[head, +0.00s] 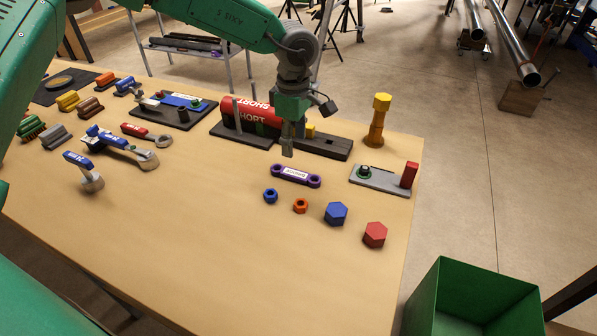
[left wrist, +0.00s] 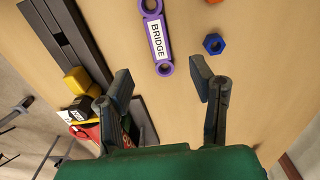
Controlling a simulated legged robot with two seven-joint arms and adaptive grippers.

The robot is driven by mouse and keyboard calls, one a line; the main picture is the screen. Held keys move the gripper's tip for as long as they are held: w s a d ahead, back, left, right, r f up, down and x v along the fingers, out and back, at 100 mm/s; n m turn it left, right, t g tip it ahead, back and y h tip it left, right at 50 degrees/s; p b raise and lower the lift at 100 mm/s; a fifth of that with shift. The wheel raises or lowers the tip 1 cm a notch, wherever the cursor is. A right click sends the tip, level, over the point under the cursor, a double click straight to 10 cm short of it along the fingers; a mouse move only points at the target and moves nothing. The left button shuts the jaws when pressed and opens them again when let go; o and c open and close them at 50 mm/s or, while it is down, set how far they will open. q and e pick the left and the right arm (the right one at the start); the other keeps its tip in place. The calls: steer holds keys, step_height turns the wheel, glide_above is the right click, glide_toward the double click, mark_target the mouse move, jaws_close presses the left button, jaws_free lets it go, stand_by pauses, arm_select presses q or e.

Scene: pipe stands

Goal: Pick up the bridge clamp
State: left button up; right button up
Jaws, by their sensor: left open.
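The bridge clamp (head: 295,175) is a purple bar with a ring at each end and a white label, lying flat on the wooden table. In the left wrist view the clamp (left wrist: 154,36) reads BRIDGE and lies ahead of the fingertips. My left gripper (head: 288,150) points down just behind the clamp in the head view, above the table and apart from it. In the left wrist view my left gripper (left wrist: 163,82) has its fingers spread with nothing between them. My right gripper does not show.
A blue nut (head: 270,196), an orange nut (head: 300,206), a blue hexagon (head: 336,213) and a red hexagon (head: 375,235) lie in front of the clamp. The front middle of the table is clear.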

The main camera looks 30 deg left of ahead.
arm_select(q)
glide_above(290, 171)
steer(key=d, duration=0.2)
steer(key=f, duration=0.4)
steer(key=shift+a+f, duration=0.2)
steer(key=shift+a, duration=0.05)
steer(key=shift+a+f, duration=0.25)
steer(key=f, duration=0.2)
steer(key=a+f, duration=0.1)
steer(key=f, duration=0.2)
steer(key=shift+d, duration=0.3)
steer(key=c, duration=1.1)
steer(key=shift+a+f, duration=0.1)
steer(key=shift+a, duration=0.2)
jaws_close()
